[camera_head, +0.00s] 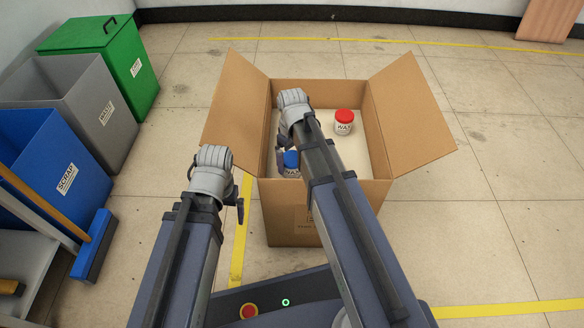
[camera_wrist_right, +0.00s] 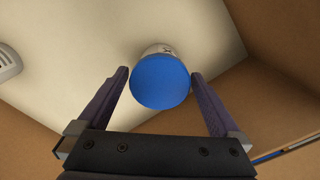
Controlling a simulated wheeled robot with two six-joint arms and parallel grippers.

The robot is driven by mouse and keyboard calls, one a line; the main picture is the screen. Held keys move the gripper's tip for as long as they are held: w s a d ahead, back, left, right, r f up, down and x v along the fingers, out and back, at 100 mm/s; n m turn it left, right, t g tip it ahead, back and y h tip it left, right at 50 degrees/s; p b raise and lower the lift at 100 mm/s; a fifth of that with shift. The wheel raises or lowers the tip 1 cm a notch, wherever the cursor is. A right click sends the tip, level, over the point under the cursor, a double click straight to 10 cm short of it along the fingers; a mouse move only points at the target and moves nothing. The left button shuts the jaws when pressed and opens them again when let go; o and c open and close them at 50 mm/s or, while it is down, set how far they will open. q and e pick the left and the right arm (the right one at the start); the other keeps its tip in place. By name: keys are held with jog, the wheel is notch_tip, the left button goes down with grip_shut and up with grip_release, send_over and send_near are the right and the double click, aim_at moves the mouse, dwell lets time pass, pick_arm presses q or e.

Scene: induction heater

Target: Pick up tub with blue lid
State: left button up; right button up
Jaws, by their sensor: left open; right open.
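The tub with the blue lid (camera_head: 291,160) stands in the open cardboard box (camera_head: 287,214), near its front left corner, partly covered by my right arm. In the right wrist view its blue lid (camera_wrist_right: 160,82) lies between the two fingers of my right gripper (camera_wrist_right: 160,73), with a visible gap on each side. My right gripper (camera_head: 281,150) reaches down into the box at the tub and is open; the arm hides part of it. My left gripper (camera_head: 240,207) is open and empty, outside the box to its front left.
A white tub with a red lid (camera_head: 344,123) stands further back in the box. The box flaps (camera_head: 413,110) stick out on both sides. Blue (camera_head: 50,170), grey (camera_head: 85,105) and green (camera_head: 110,55) bins stand left, with a broom (camera_head: 93,245). Floor right of the box is clear.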

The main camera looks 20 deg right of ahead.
jog(key=c, duration=1.5)
jog(key=shift+c, duration=0.2)
notch_tip(320, 180, up, 50)
jog(key=p, duration=4.9)
jog(key=shift+f+p, duration=0.25)
jog(key=shift+p, duration=0.05)
